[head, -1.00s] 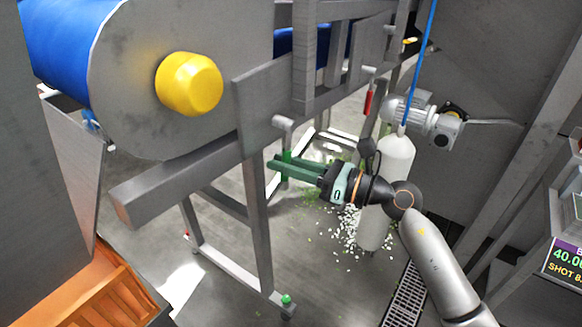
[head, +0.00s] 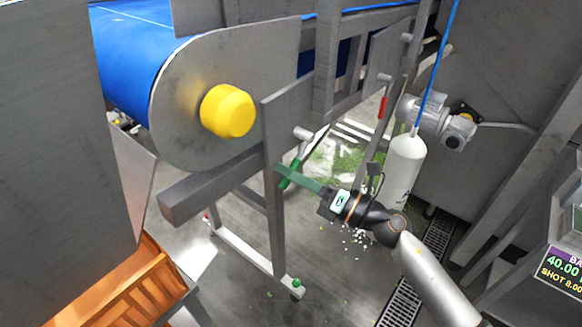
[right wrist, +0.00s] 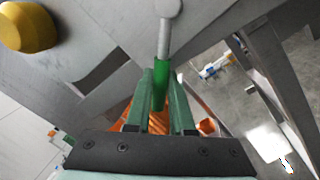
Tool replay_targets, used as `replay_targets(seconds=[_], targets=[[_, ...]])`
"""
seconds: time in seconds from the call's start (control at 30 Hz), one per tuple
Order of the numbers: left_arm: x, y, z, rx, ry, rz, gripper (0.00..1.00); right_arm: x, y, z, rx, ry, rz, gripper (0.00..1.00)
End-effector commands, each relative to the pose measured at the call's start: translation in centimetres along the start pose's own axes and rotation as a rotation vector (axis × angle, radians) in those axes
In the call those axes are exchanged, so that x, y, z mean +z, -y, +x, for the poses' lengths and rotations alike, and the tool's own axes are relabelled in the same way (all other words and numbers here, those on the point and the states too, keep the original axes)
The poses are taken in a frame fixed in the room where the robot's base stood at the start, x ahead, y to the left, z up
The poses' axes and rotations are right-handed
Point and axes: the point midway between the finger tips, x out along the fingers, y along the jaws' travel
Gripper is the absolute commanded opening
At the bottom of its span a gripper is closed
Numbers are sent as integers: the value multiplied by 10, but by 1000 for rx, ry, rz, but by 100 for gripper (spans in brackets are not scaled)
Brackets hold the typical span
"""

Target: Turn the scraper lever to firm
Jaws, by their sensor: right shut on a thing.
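The scraper lever has a grey stem and a green grip (head: 290,173). It hangs from a grey pivot boss on the conveyor's side frame, its grip slanting down to the left in the head view. My right gripper (head: 283,173) reaches it from the right with green fingers shut on the grip. In the right wrist view the green grip (right wrist: 160,86) stands between the two fingertips of my right gripper (right wrist: 161,78). No firm marking is legible. My left gripper is out of view.
The conveyor has a blue belt (head: 130,55) and a yellow end cap (head: 228,110). A red-handled lever (head: 382,107) hangs farther along the frame. An orange crate (head: 150,285) is at lower left.

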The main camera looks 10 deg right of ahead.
Motion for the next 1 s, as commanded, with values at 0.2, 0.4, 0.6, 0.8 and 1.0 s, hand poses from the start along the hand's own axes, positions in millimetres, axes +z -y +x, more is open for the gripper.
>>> replay_targets(seconds=[0.2,0.4,0.6,0.8,1.0], targets=[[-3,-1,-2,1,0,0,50,1,-2,0,1,6,26,0],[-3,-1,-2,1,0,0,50,1,-2,0,2,6,30,0],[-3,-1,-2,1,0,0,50,1,-2,1,3,6,29,27],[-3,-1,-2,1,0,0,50,1,-2,0,2,6,27,49],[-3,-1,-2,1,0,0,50,1,-1,0,1,6,25,51]])
